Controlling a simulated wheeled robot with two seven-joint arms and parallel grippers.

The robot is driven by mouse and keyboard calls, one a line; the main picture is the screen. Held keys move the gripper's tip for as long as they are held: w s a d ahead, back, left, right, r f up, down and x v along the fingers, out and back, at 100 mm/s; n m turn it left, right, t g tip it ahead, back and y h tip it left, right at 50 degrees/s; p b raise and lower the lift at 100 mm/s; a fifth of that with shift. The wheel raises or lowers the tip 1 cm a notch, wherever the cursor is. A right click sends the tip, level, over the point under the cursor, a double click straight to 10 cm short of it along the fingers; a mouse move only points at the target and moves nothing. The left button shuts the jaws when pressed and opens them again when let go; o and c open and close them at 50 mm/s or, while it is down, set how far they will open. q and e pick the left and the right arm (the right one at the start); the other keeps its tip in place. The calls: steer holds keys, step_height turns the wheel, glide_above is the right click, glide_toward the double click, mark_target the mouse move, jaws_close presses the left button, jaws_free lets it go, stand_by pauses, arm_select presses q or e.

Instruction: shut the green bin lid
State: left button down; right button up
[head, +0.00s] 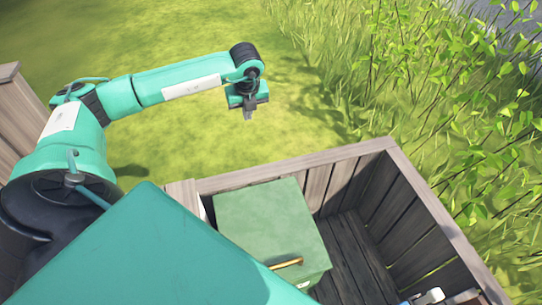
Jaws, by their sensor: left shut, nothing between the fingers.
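The green bin (262,215) stands inside a wooden cubby, partly hidden at its lower left by my own teal body. Its flat green lid lies over the top with a gold handle (287,263) near the front edge. The lid looks down on the bin, with no clear gap showing along the visible edges. My left gripper (248,114) is shut and empty, pointing down over the grass beyond the cubby's back wall, well apart from the bin. My right gripper is not in view.
The wooden cubby (387,144) has plank walls around the bin, and bare floor lies to the bin's right. A small white and blue thing (430,297) shows at the bottom right edge, too cut off to identify. Leafy plants (440,80) grow at the right.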

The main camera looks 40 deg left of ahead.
arm_select(q)
steer(key=a+p+v, duration=0.1)
steer(key=p+v, duration=0.1)
steer(key=v, duration=0.4)
steer(key=shift+w, duration=0.4)
steer(key=shift+d+r, duration=0.1)
steer(key=b+v, duration=0.2)
steer(key=v, duration=1.1)
steer(key=shift+r+b, duration=0.3)
steer(key=shift+r, duration=0.05)
